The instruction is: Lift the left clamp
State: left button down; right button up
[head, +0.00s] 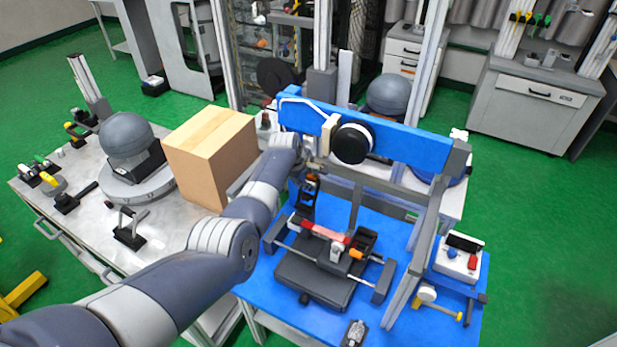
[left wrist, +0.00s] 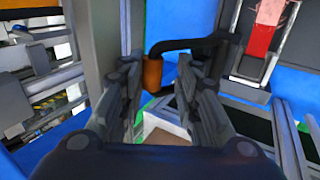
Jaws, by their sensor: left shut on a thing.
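My left gripper (head: 309,186) reaches down from the left arm over the left side of the blue fixture in the head view. In the left wrist view its two dark fingers (left wrist: 158,84) stand on either side of the left clamp's orange grip (left wrist: 153,74), and it is shut on it. A black bent bar (left wrist: 186,44) of the clamp runs from the grip to the right. The fingers hide part of the clamp, and the gripper hides most of it in the head view. My right gripper is in neither view.
A black carriage with a red piece (head: 325,232) sits just in front of the gripper on the blue base (head: 262,312). The blue beam (head: 410,160) crosses behind. A cardboard box (head: 208,160) stands left of my arm, and a grey post (head: 418,250) stands right.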

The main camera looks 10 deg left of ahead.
pick_arm(q)
jog(key=shift+s+f, duration=0.1)
jog(key=shift+f, duration=0.1)
jog(key=shift+d+f, duration=0.1)
jog(key=c, duration=1.5)
grip_release()
jog(key=shift+c, duration=0.2)
jog(key=shift+s, duration=0.1)
jog(key=shift+r, duration=0.65)
jog(key=v, duration=0.7)
jog(key=shift+s, duration=0.15)
